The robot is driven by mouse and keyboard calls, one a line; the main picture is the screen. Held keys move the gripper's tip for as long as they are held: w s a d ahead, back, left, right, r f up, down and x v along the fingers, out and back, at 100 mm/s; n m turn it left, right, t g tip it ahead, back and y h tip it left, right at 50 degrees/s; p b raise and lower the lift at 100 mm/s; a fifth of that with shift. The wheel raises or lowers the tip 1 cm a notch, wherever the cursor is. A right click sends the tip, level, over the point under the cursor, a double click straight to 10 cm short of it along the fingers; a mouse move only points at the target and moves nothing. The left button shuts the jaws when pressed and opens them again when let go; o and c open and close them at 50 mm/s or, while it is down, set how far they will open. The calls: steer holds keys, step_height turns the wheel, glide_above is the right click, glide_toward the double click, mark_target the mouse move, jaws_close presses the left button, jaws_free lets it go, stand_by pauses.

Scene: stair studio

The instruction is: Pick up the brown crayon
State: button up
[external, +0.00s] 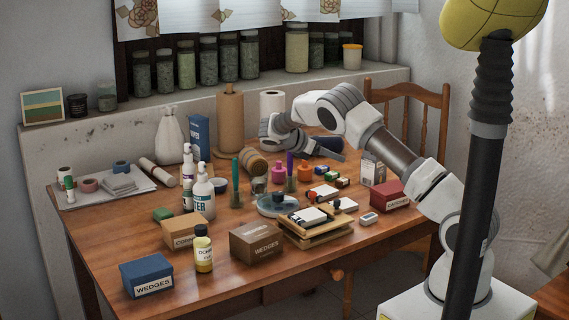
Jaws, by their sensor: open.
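I cannot make out the brown crayon for certain in the external view; it is too small or hidden among the items on the wooden table. My arm reaches in from the right over the back half of the table. My gripper (336,155) is open, low above the back right of the table. It is behind the small coloured blocks (330,175) and to the right of the paper roll. No object shows between its fingers, though they are small and partly lost against dark things behind them.
A tall brown paper roll (230,122) stands at the back.

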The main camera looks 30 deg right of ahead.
mark_target(342, 179)
step_height(342, 179, down, 5)
steer(key=shift+b, duration=0.7)
steer(key=shift+d+f+b, duration=0.2)
steer(key=shift+f, duration=0.35)
steer(key=shift+d+f+b, duration=0.15)
steer(key=shift+f+b, duration=0.05)
steer(key=shift+f, duration=0.35)
steer(key=b+x, duration=0.1)
steer(key=x, duration=0.2)
steer(key=shift+d, duration=0.1)
steer(key=shift+d+f, duration=0.2)
steer(key=shift+d, duration=0.25)
jaws_close()
